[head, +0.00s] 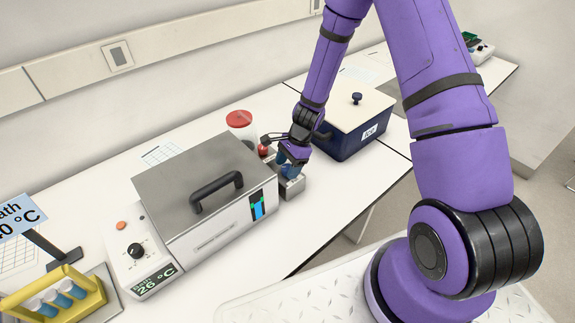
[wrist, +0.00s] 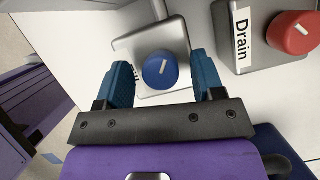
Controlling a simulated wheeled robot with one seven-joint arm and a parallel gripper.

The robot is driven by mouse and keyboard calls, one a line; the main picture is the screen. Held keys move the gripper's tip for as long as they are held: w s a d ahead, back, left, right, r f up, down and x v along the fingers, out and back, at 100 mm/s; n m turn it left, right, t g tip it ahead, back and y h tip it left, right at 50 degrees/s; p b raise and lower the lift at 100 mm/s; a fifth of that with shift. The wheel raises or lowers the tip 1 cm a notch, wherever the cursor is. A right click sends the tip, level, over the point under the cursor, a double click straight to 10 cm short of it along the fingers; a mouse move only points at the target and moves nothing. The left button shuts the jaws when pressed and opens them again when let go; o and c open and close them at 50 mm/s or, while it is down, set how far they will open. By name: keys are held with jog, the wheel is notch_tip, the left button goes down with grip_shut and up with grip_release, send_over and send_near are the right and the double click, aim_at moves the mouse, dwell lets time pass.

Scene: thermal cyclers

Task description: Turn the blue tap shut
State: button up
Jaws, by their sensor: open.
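The blue tap (wrist: 160,70) is a round knob with a white line on its top, set on a grey metal block (wrist: 178,37) with a partly hidden label. My gripper (wrist: 164,72) is open, its two blue fingers on either side of the blue tap, with visible gaps between.
A red tap (wrist: 296,32) labelled Drain sits close to the right. The water bath (head: 205,170) with a closed grey lid stands left of my gripper. A dark blue ice box (head: 350,140) stands to the right. A red-lidded jar (head: 240,120) is behind.

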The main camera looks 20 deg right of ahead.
jog(key=c, duration=0.9)
jog(key=shift+n, duration=0.3)
jog(key=n+g, duration=0.1)
jog(key=n, duration=0.1)
jog(key=shift+w+n+h, duration=0.1)
jog(key=shift+n+h, duration=0.2)
jog(key=shift+n, duration=0.1)
jog(key=n, duration=0.2)
jog(key=n+g+h, duration=0.1)
jog(key=n, duration=0.1)
jog(key=shift+n+g, duration=0.3)
jog(key=n+h, duration=0.1)
jog(key=n, duration=0.2)
jog(key=shift+a+n+g, duration=0.1)
jog(key=shift+n+g, duration=0.2)
jog(key=shift+n+h, duration=1)
jog(key=shift+n, duration=1.2)
